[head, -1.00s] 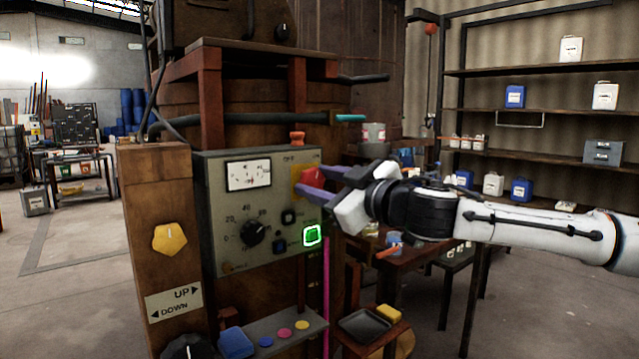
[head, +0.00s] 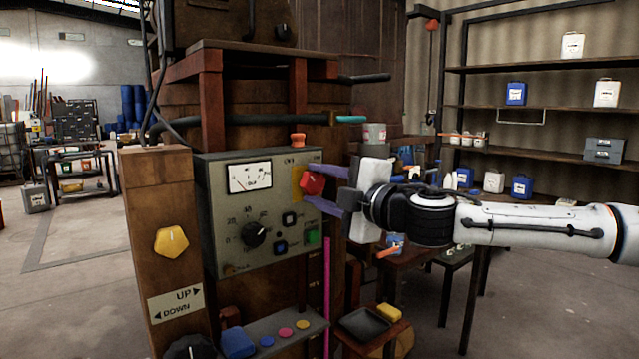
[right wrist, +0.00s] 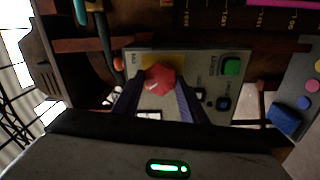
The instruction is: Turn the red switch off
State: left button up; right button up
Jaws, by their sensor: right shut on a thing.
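The red switch (head: 313,184) is a faceted knob on a yellow plate at the upper right of the grey control panel (head: 215,200). It also shows in the right wrist view (right wrist: 160,77), in front of its yellow plate. My right gripper (head: 317,189) reaches in from the right, its purple fingers on either side of the knob and shut on it. In the right wrist view the gripper (right wrist: 160,88) has a finger at each side of the knob. The lettering around the switch is too small to read surely. My left gripper is not in view.
The panel also carries a dial meter (head: 250,177), a black knob (head: 253,234) and an unlit green button (head: 312,237). A yellow knob (head: 171,242) sits on the wooden post at left. A ledge with coloured buttons (head: 285,333) juts out below the panel.

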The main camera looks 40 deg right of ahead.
jog(key=shift+n, duration=0.9)
jog(key=o, duration=1.1)
jog(key=shift+c, duration=0.2)
jog(key=shift+s+a, duration=0.1)
jog(key=shift+s, duration=0.4)
jog(key=s+a+b, duration=0.1)
jog(key=s+b, duration=0.2)
jog(key=s, duration=0.6)
jog(key=shift+s, duration=0.15)
